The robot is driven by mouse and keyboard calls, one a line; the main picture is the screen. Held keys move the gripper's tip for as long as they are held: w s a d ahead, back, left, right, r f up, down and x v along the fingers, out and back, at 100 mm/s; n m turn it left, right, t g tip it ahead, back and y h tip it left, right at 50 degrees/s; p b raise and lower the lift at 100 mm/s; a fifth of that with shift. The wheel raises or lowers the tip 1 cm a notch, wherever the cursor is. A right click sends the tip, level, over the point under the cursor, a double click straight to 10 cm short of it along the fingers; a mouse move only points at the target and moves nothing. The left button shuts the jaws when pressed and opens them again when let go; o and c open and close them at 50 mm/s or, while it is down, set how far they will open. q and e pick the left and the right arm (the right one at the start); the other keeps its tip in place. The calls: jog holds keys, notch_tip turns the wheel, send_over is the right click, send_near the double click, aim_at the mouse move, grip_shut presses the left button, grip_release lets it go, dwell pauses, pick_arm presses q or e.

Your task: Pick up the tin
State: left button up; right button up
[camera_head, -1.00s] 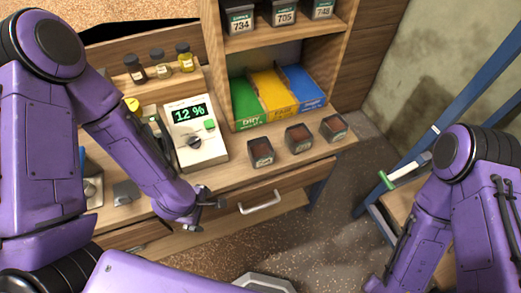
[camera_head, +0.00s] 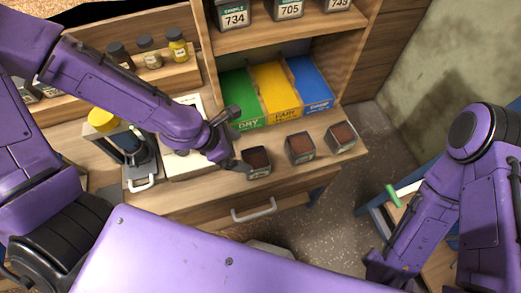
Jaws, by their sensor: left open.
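Three small open dark tins with brown contents stand in a row on the wooden worktop: a left one (camera_head: 257,161), a middle one (camera_head: 300,147) and a right one (camera_head: 340,136). Labelled tins, 734 (camera_head: 234,14), 705 (camera_head: 288,8) and 748 (camera_head: 337,4), stand on the shelf above. My left gripper (camera_head: 239,139) is open and empty, its fingers spread just left of and close to the left small tin. I cannot tell whether a finger touches that tin. My right arm shows at the right, but its gripper is out of view.
Green (camera_head: 239,97), yellow (camera_head: 275,88) and blue (camera_head: 310,80) trays sit behind the tins. A white device (camera_head: 185,168) is partly hidden by my left arm. Several bottles (camera_head: 178,46) stand at the back left. A drawer handle (camera_head: 254,211) sticks out below the worktop.

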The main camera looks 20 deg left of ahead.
pick_arm(q)
send_near(265, 164)
jog(key=x, duration=0.4)
jog(key=shift+d+f+b, duration=0.1)
jog(key=shift+f+b, duration=0.05)
jog(key=shift+b, duration=0.25)
jog(key=shift+c, duration=0.3)
jog(key=c, duration=0.9)
